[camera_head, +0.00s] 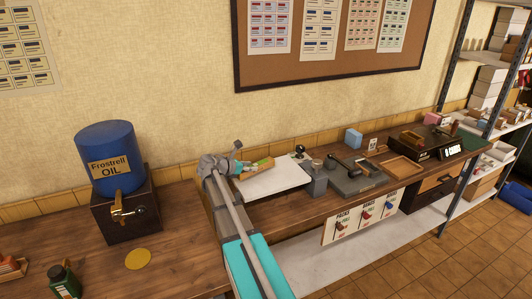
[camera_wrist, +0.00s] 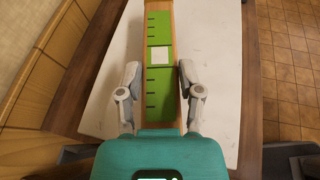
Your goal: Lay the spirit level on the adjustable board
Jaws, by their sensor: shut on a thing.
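The spirit level (camera_wrist: 160,30), a long wood-coloured bar with a green marked face and a pale square, runs away from me between my fingers in the wrist view. It also shows small in the head view (camera_head: 262,164). My gripper (camera_wrist: 158,72) is shut on its near part, one finger along each side. In the head view my gripper (camera_head: 238,163) is at the bar's left end. The white adjustable board (camera_head: 280,182) is below the bar and fills much of the wrist view (camera_wrist: 218,60). I cannot tell whether the bar touches the board.
Right of the board are a grey press-like device (camera_head: 358,178), a wooden tray (camera_head: 400,168) and a blue block (camera_head: 353,138). The blue oil barrel (camera_head: 105,160) stands on the left bench. The wall is close behind the board.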

